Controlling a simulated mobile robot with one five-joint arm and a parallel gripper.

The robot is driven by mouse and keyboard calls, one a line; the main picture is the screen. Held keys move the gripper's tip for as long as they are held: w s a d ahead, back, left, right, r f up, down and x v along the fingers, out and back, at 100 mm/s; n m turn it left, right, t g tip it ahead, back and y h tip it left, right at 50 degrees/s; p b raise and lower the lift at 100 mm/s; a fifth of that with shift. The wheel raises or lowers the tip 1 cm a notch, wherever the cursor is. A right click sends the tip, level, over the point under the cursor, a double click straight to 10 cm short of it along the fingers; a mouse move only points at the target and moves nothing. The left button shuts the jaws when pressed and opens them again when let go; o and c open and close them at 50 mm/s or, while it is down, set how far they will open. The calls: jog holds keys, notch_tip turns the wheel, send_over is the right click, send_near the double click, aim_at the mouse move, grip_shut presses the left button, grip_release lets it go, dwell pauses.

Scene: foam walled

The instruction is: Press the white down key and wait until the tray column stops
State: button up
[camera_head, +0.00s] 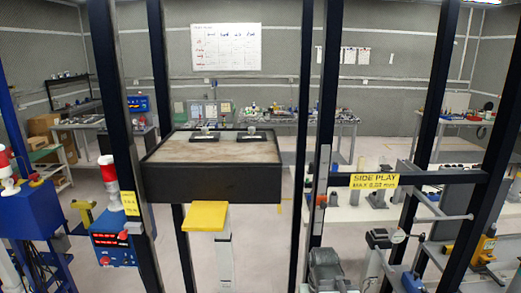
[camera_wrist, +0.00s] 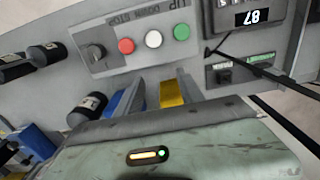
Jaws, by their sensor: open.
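In the wrist view a grey key panel, lettered upside down in the picture, carries a red key (camera_wrist: 126,46), the white down key (camera_wrist: 153,39) and a green key (camera_wrist: 181,32). My gripper (camera_wrist: 154,84) is open, with a blue strip on its left finger and a yellow one on its right. The white key lies beyond the fingertips, roughly in line with the gap between them; I see no contact. In the head view a dark tray (camera_head: 246,183) with a worn top is held between black uprights. I cannot make out my gripper there.
A dark cable crosses at right. In the head view a yellow block (camera_head: 204,218) stands below the tray, and a blue box (camera_head: 112,247) at left.

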jog(key=shift+r, duration=0.1)
grip_shut()
jog(key=shift+a, duration=0.15)
dwell(1.4)
